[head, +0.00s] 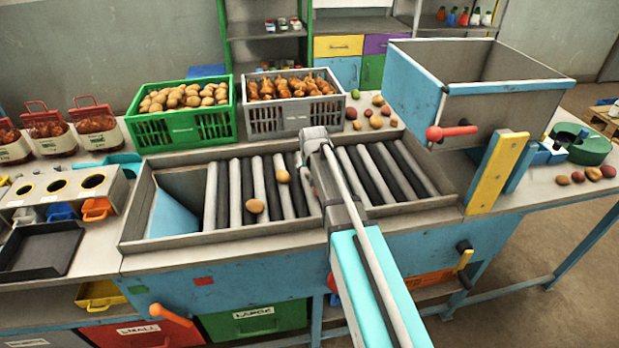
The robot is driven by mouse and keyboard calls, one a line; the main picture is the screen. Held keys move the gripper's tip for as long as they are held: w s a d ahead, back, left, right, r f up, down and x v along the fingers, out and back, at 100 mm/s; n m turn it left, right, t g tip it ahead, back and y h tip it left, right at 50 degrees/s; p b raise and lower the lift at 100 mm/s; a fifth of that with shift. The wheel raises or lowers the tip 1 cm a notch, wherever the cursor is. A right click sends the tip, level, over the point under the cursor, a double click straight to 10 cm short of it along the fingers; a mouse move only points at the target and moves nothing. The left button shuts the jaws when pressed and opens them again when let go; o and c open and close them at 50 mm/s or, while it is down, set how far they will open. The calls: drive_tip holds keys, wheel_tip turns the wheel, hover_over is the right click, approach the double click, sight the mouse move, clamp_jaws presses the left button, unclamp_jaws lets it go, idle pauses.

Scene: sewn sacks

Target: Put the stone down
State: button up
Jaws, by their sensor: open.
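My gripper (303,163) is over the roller table (226,239), near the middle of its rollers. It is open; the arm partly hides the fingers, and I see nothing held between them. Two small tan round lumps, one nearer (256,206) and one farther (282,176), lie on the rollers to the left of my gripper. They look like potatoes; I cannot tell whether either is the stone. Several round lumps (376,122) in brown, red and green lie on the bench behind the rollers, right of the grey crate.
A green crate (170,127) of potatoes and a grey crate (262,121) of orange-brown produce stand behind the rollers. A blue-grey hopper (415,92) rises at right. A black tray (38,250) lies at left. The right-hand rollers are clear.

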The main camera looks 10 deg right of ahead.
drive_tip(key=shift+b+x, duration=0.75)
drive_tip(key=shift+x, duration=0.35)
clamp_jaws()
drive_tip(key=shift+r, duration=0.1)
drive_tip(key=shift+r+p, duration=0.95)
drive_tip(key=shift+p, duration=0.15)
drive_tip(key=s+d+r+p, duration=0.4)
drive_tip(key=s+r+p, duration=0.7)
drive_tip(key=s, duration=0.2)
drive_tip(key=shift+s, duration=0.2)
drive_tip(key=shift+d+f, duration=0.1)
drive_tip(key=shift+d, duration=0.05)
